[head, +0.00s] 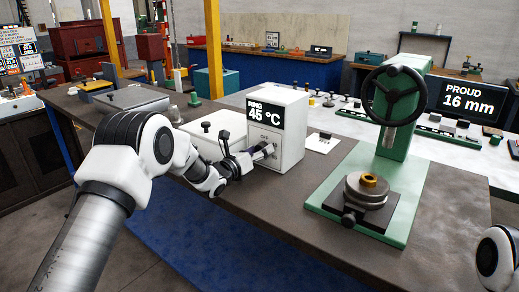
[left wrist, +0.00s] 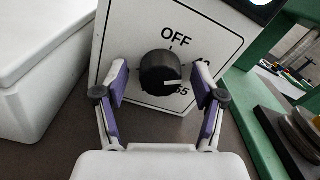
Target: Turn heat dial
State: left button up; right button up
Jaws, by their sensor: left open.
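The heat dial is a black round knob (left wrist: 158,73) on the front of a white box (head: 291,140). In the left wrist view its white pointer line points right and slightly down, and "OFF" is printed above it. The box's display reads "RING 45 °C" in the head view. My left gripper (left wrist: 158,88) is open, with one purple-padded finger on each side of the dial and a visible gap to it. In the head view the left gripper (head: 268,151) is at the box's front face and hides much of the dial. My right gripper is not in view.
A green press (head: 408,120) with a black handwheel stands to the right on the brown table (head: 270,205). A white box (head: 205,138) with a black knob sits left of the heater box. A screen (head: 466,101) reads "PROUD 16 mm".

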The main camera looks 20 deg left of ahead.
pick_arm(q)
jog(key=shift+r, duration=0.15)
jog(key=shift+c, duration=0.6)
jog(key=c, duration=1)
jog(key=shift+n, duration=0.3)
jog(key=shift+a+n+b, duration=0.1)
jog(key=shift+n+b, duration=0.85)
jog(key=shift+n, duration=0.15)
jog(key=n, duration=0.1)
jog(key=n+b, duration=0.1)
jog(key=n, duration=0.1)
jog(key=shift+f+n, duration=0.2)
jog(key=shift+n, duration=0.1)
jog(key=n+b, duration=0.1)
jog(key=n, duration=0.2)
jog(key=shift+n, duration=2.2)
